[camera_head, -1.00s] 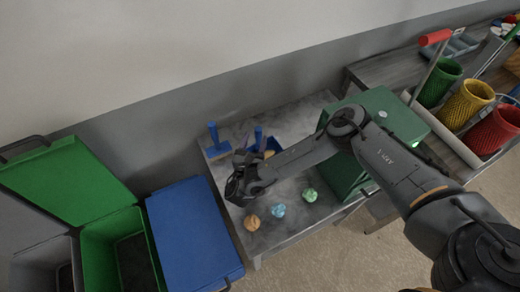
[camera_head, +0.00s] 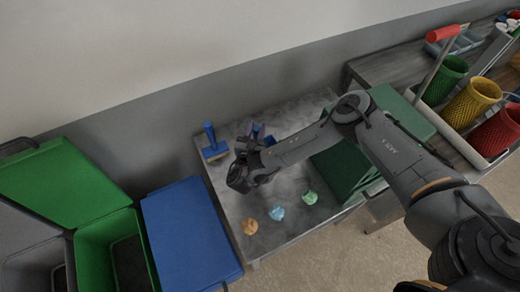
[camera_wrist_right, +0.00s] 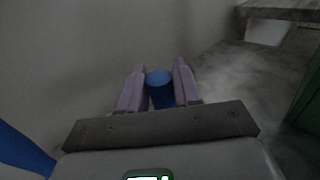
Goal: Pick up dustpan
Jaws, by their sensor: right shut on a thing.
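The blue dustpan (camera_head: 269,140) is at the back of the grey table in the head view, mostly hidden behind my right wrist. My right gripper (camera_head: 258,133) reaches over the table and is shut on the dustpan's handle. In the right wrist view, the round blue end of the handle (camera_wrist_right: 160,88) sits between the two purple fingers (camera_wrist_right: 158,90). The pan is hidden in that view, and I cannot tell whether it touches the table. My left gripper is not in view.
A blue brush (camera_head: 213,148) with an upright handle stands left of the dustpan. Crumpled orange (camera_head: 250,226), blue (camera_head: 277,213) and green (camera_head: 310,197) pieces lie along the table front. A green box (camera_head: 345,170) is to the right. Bins (camera_head: 190,235) stand at left.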

